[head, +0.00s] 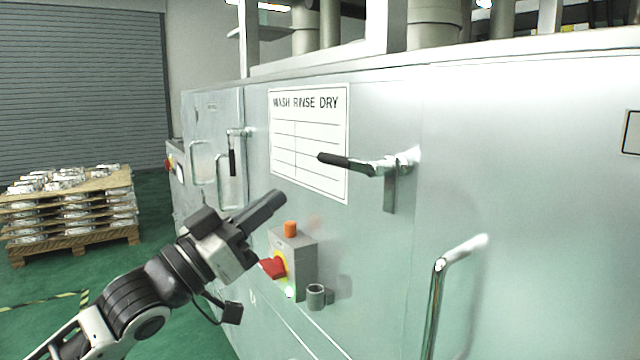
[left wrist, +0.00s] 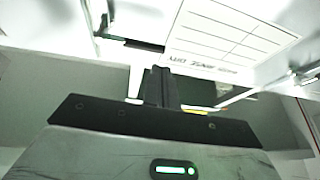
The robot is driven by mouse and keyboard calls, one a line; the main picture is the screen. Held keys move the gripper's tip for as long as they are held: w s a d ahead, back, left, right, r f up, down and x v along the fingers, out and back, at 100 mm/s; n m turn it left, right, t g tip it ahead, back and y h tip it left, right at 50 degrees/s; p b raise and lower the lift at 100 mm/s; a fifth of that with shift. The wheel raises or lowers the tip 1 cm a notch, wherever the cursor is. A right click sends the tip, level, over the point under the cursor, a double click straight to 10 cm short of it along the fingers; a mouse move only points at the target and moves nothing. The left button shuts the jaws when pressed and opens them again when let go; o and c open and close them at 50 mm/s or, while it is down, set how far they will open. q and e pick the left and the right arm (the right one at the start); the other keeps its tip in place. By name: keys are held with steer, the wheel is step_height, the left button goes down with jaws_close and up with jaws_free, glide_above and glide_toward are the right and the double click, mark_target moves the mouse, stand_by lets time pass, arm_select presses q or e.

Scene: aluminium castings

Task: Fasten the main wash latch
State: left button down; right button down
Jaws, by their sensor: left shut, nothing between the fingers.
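The nearer latch (head: 372,165) is on the pale metal washer panel, right of the white placard. Its black grip points left, nearly horizontal, over the placard's edge. It also shows in the upside-down left wrist view, where its black grip (left wrist: 145,45) lies beside the placard. A second latch (head: 234,148) farther along has its black grip hanging down. No label shows which one is the main wash latch. My left gripper (head: 277,198) is shut and empty, below and left of the nearer latch's grip and apart from it. Its shut fingers (left wrist: 160,86) show in the left wrist view. My right gripper is out of view.
A grey control box (head: 300,262) with an orange button and red switch juts out just below my left gripper. A small grey cup-like holder (head: 316,297) is beside it. A bent metal door handle (head: 438,295) stands out at right. A loaded pallet (head: 75,238) stands at far left.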

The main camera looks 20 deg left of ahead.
arm_select(q)
steer(key=r+h, duration=0.1)
steer(key=s+r+m, duration=0.1)
steer(key=r, duration=0.1)
steer(key=s+r+h, duration=0.1)
steer(key=r, duration=0.1)
steer(key=shift+s+d+r+m+g+h, duration=0.15)
steer(key=shift+s+m+g+h, duration=0.05)
steer(key=shift+m+g+h, duration=0.1)
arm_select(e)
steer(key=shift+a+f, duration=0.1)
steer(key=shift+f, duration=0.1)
arm_select(q)
step_height(320, 180, up, 5)
steer(key=p, duration=0.4)
glide_above(319, 157)
steer(key=s, duration=0.4)
steer(key=shift+w+d+f, duration=0.1)
steer(key=shift+d+f, duration=0.1)
steer(key=shift+f, duration=0.45)
steer(key=shift+w+d+f, duration=0.1)
steer(key=shift+d+f, duration=0.15)
steer(key=shift+f, duration=0.45)
steer(key=shift+w+d+f, duration=0.1)
steer(key=shift+d+f, duration=0.1)
steer(key=shift+f, duration=0.45)
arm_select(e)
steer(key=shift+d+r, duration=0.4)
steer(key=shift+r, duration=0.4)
